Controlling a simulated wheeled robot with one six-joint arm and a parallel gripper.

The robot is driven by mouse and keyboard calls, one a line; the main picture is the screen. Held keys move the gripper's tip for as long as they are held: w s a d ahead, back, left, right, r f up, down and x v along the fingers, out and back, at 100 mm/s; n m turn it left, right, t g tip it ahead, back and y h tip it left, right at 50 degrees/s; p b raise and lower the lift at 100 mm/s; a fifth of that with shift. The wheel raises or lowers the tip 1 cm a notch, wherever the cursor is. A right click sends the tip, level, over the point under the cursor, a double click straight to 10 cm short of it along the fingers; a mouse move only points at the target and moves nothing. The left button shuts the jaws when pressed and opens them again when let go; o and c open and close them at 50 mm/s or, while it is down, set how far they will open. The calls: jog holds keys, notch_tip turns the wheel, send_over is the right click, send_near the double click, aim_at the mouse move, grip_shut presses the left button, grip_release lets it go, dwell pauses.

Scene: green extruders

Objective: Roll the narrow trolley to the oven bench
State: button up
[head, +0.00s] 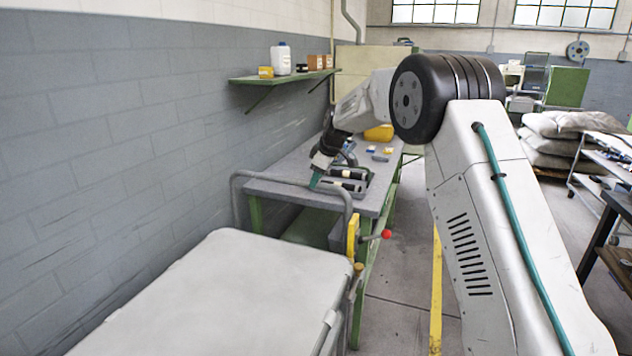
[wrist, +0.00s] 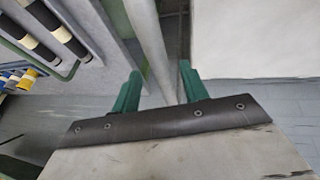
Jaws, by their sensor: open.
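A trolley with a pale flat top (head: 215,300) stands in the near left of the head view, and its top also shows at the right of the wrist view (wrist: 250,35). Its bent grey tube handle (head: 270,179) rises at the far end. My gripper (head: 316,180) is at this handle, pointing down. In the wrist view my gripper (wrist: 158,90) has its green fingers apart, with the grey tube (wrist: 148,40) running between them. Whether the fingers touch it I cannot tell. A grey-topped bench with green legs (head: 283,158) stands just beyond; no oven is clear to see.
A tray with dark cylinders (head: 346,180) lies on the bench. A yellow bracket (head: 352,235) and red knob (head: 386,235) stick out near the trolley's right far corner. A wall (head: 110,140) runs close on the left. Sacks (head: 560,135) and a cart (head: 605,155) stand at right.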

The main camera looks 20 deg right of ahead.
jog(key=shift+x, duration=1)
grip_shut()
jog(key=shift+w+d+r, duration=0.1)
jog(key=shift+w, duration=0.3)
jog(key=w+d, duration=0.3)
jog(key=shift+c, duration=1.7)
grip_release()
jog(key=o, duration=0.3)
jog(key=shift+d, duration=0.25)
jog(key=shift+o, duration=0.2)
jog(key=a+v, duration=0.1)
jog(key=v, duration=0.6)
jog(key=shift+s+r, duration=0.2)
jog(key=shift+r, duration=0.1)
